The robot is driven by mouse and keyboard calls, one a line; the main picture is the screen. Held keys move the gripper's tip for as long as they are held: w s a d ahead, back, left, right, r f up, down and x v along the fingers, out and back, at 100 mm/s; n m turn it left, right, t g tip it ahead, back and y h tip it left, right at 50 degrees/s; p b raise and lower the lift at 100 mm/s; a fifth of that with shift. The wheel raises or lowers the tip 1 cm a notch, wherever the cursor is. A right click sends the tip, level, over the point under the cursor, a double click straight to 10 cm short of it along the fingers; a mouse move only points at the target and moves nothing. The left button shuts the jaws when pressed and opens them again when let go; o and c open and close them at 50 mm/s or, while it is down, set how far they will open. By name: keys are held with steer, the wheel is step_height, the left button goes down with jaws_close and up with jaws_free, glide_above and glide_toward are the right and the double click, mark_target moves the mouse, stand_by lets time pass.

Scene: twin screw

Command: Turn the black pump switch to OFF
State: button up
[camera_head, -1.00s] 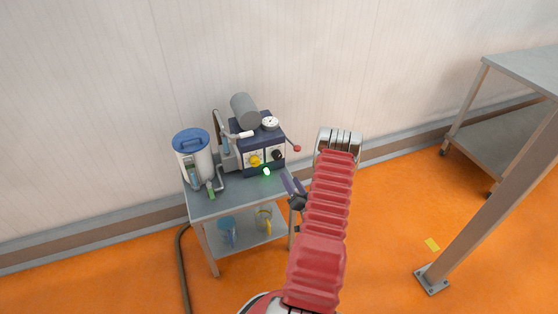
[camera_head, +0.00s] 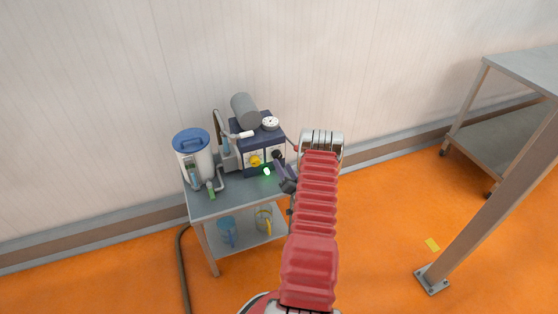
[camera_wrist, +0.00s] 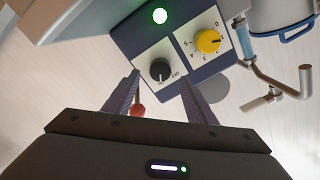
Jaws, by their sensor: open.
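The black pump switch (camera_wrist: 160,69) is a round knob on a white plate on the dark blue pump box (camera_head: 250,130). In the wrist view it lies between the tips of my gripper (camera_wrist: 160,79), whose two fingers are apart with nothing held. Whether the fingers touch the knob or stop short of it I cannot tell. The small lettering beside the knob is too blurred to read surely. In the head view my gripper (camera_head: 280,168) is at the front right of the box, just below the black switch (camera_head: 277,155).
A yellow knob (camera_wrist: 208,41) and a lit green lamp (camera_wrist: 159,15) sit near the switch. A red ball (camera_wrist: 137,110) shows between the fingers, closer to the palm. A blue-lidded canister (camera_head: 192,150) stands left on the grey cart (camera_head: 215,205). A steel table (camera_head: 520,70) is far right.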

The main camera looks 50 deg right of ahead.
mark_target(278, 158)
steer(key=shift+x, duration=2.8)
steer(key=shift+c, duration=0.5)
steer(key=c, duration=0.9)
